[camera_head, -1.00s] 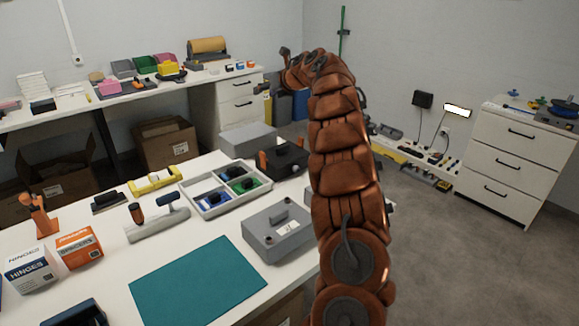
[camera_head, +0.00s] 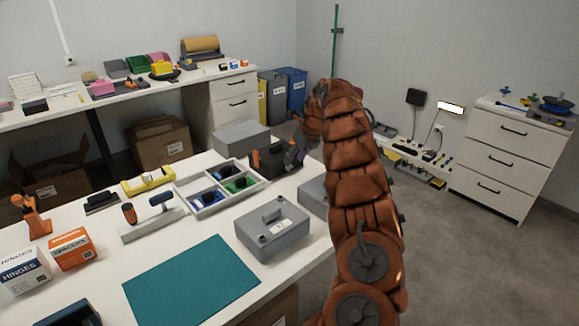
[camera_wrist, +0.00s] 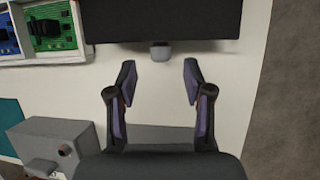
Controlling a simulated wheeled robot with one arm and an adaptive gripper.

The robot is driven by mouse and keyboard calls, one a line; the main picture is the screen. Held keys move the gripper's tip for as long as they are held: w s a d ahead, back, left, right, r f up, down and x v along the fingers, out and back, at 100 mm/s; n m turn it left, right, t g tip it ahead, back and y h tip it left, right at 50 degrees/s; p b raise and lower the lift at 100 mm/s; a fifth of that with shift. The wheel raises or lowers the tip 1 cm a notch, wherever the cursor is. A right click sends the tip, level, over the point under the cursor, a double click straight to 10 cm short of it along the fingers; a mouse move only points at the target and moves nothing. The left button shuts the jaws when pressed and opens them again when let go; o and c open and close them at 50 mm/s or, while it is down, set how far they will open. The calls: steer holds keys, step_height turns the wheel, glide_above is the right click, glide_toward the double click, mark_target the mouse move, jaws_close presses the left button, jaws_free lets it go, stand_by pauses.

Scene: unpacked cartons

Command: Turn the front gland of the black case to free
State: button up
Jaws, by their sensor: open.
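The black case (camera_head: 268,163) stands on the white table at the back, beside the divided tray, with an orange part at its left side. In the wrist view its dark body (camera_wrist: 162,22) crosses the top. A small grey gland (camera_wrist: 160,52) sticks out from its near face. My gripper (camera_wrist: 159,75) is open, with two dark fingers apart on the left and right, a little short of the gland and lined up with it. Nothing is between the fingers. In the head view my gripper (camera_head: 297,155) is at the case's right side, partly hidden by my arm.
A grey case with a handle (camera_head: 272,228) stands nearer on the table, with another grey box (camera_head: 314,195) beside it. The divided tray (camera_head: 203,212) holds green and blue boards. A grey box (camera_head: 240,137) stands behind. A teal mat (camera_head: 190,282) lies in front.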

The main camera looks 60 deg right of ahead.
mark_target(291, 165)
steer(key=shift+x, duration=1.8)
jaws_close()
